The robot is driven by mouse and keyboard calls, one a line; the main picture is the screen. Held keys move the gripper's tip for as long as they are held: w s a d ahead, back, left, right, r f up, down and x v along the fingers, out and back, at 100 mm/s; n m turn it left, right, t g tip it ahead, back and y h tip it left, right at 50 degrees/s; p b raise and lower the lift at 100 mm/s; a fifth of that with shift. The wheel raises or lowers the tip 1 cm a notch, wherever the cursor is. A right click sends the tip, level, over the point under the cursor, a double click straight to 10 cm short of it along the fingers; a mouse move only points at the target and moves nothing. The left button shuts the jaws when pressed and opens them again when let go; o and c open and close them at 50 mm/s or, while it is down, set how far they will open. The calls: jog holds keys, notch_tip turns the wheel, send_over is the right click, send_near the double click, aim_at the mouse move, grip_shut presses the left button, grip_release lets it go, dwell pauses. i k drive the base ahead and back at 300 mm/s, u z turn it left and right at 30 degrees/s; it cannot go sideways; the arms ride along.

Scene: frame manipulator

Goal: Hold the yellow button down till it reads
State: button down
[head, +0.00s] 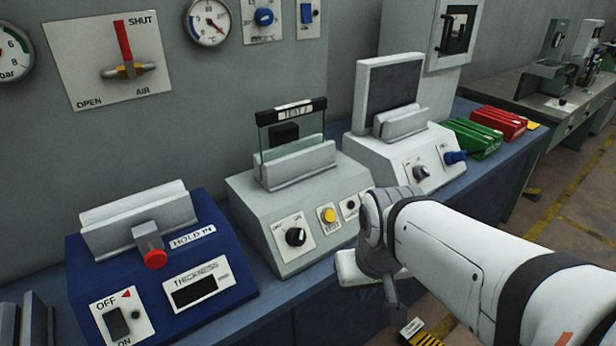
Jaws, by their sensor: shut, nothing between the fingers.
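The yellow button (328,215) is on the sloped front of the middle pale grey machine (262,215), on a small white plate. A black rotary knob (295,237) is to its left and a small black round fitting (351,206) to its right. A glass plate (292,140) with a black top strip and a label starting "TEST" stands in the machine's slot. My gripper (390,294) is shut and empty, in front of and below the machine's right end, apart from the button. My wrist partly hides its fingers.
A blue machine (220,225) with a red knob, a dark "THICKNESS" window and an OFF/ON switch stands left. A grey machine (395,150) holding a dark panel stands right. Green (473,138) and red (500,122) cases lie beyond. Gauges and an air valve (125,68) are on the wall.

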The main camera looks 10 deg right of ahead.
aim_at(329, 216)
jog(key=z, duration=1.15)
jog(key=k, duration=1.55)
jog(key=u, duration=1.25)
jog(key=i, duration=1)
jog(key=u, duration=0.05)
